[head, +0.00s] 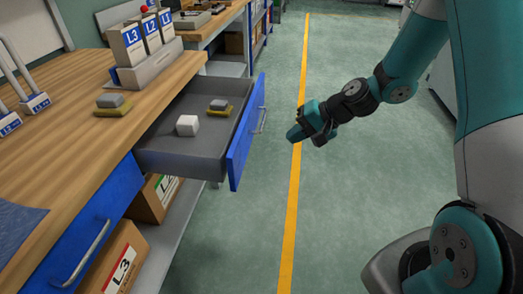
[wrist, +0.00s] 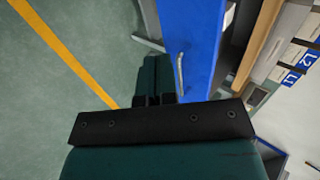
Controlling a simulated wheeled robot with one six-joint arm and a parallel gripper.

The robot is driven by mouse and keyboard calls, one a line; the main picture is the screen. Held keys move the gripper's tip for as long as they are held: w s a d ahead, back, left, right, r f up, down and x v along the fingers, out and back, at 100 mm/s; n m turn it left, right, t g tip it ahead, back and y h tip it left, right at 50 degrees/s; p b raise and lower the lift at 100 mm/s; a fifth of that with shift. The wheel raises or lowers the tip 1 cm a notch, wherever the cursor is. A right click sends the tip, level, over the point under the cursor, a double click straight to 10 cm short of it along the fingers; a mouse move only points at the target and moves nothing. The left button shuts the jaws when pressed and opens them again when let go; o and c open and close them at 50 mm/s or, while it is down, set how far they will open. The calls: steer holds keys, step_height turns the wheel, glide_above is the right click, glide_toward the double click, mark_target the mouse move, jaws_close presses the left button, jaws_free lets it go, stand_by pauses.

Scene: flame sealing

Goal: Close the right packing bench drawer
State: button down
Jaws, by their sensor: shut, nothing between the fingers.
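The right packing bench drawer (head: 192,150) stands open, pulled out from the wooden packing bench (head: 60,150). Its blue front (head: 244,145) carries a metal handle (head: 262,118) facing the aisle. Inside the drawer are a white block (head: 188,125) and a grey and yellow item (head: 219,106). My gripper (head: 291,135) is shut and empty, to the right of the drawer front, apart from it over the aisle. In the wrist view my gripper (wrist: 153,65) appears beside the blue drawer front (wrist: 195,40) and its handle (wrist: 180,73).
Another blue drawer (head: 95,225) sits shut at the bench's near end. Cardboard boxes (head: 118,262) stand on the shelf below. The green floor with a yellow line (head: 293,200) is clear.

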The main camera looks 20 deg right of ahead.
mark_target(243, 154)
steer(key=x, duration=0.4)
steer(key=a+r+x, duration=0.1)
steer(key=x, duration=0.7)
steer(key=shift+w+a+r, duration=0.25)
steer(key=shift+w, duration=0.05)
steer(key=shift+w+a, duration=0.2)
steer(key=shift+a, duration=0.15)
